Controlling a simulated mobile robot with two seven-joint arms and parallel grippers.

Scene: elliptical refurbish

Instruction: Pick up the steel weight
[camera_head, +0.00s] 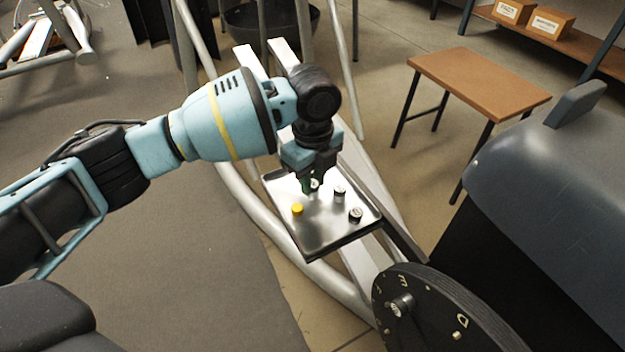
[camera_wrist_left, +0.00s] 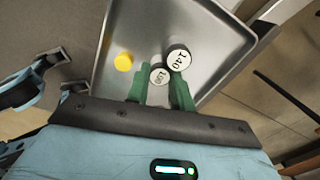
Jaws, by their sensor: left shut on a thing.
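A metal tray (camera_head: 325,236) holds several small weights, and its bare surface also shows in the left wrist view (camera_wrist_left: 140,25). My left gripper (camera_head: 312,186) points down over the tray's far left part. Its green fingers (camera_wrist_left: 160,92) are shut on a small steel weight (camera_wrist_left: 159,74) with a pale, marked top. In the head view this weight (camera_head: 315,184) is partly hidden by the fingers. I cannot tell whether it touches the tray. Another steel weight (camera_wrist_left: 178,57) stands close beside it. My right gripper is not in view.
A yellow piece (camera_head: 297,209) and two more steel weights, one (camera_head: 340,191) at mid-tray and one (camera_head: 355,214) nearer the right edge, stand on the tray. Pale curved tubes (camera_head: 270,222) run beneath it. A black lettered dial (camera_head: 430,310) is close in front. A brown table (camera_head: 480,85) stands behind right.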

